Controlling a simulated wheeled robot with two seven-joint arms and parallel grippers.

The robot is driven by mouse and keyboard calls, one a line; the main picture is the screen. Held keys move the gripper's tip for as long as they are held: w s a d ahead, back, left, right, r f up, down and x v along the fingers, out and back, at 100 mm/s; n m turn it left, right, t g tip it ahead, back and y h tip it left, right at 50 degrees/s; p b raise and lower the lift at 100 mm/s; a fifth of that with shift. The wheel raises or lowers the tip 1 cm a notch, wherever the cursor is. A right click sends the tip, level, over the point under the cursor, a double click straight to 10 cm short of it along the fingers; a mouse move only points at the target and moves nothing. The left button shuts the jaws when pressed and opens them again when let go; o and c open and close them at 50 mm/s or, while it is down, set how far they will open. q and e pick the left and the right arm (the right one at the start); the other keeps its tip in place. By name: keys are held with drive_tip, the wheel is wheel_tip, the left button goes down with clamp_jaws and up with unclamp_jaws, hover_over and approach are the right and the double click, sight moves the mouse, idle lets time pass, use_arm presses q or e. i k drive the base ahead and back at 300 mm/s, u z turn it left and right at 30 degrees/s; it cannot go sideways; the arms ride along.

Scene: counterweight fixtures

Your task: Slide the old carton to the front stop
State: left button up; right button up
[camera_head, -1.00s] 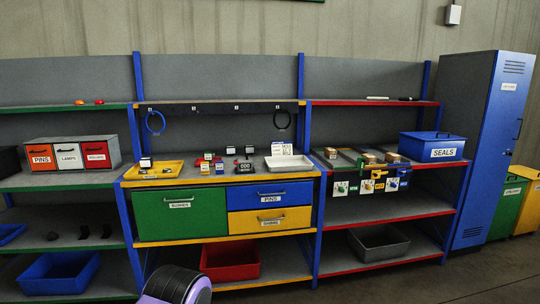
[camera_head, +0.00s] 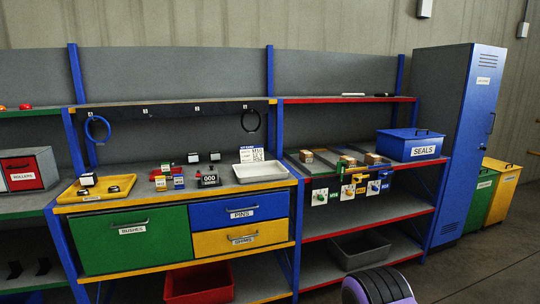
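Three small brown cartons stand on the lanes of the right shelf unit's middle shelf: a left carton (camera_head: 307,156), a middle carton (camera_head: 347,161) and a right carton (camera_head: 372,158). They are too small for me to tell which is the old one. The grey lanes run toward the red front edge, where picture cards hang: green (camera_head: 320,196), yellow (camera_head: 347,192) and blue (camera_head: 374,188). I cannot make out a front stop clearly. Neither gripper is in view; only a rounded black and purple part of mine shows at the bottom.
A blue SEALS bin (camera_head: 410,145) stands right of the lanes. A white tray (camera_head: 260,172) and a yellow tray (camera_head: 97,190) sit on the left worktop. A grey bin (camera_head: 362,248) is on the shelf below. A blue locker (camera_head: 468,140) stands at right.

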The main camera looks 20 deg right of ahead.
sight(306, 156)
drive_tip(key=i, duration=0.9)
drive_tip(key=z, duration=0.65)
drive_tip(key=i, duration=0.4)
drive_tip(key=z, duration=1.65)
drive_tip(key=i, duration=1.75)
drive_tip(key=u, duration=2.65)
drive_tip(key=i, duration=0.15)
drive_tip(key=u, duration=0.15)
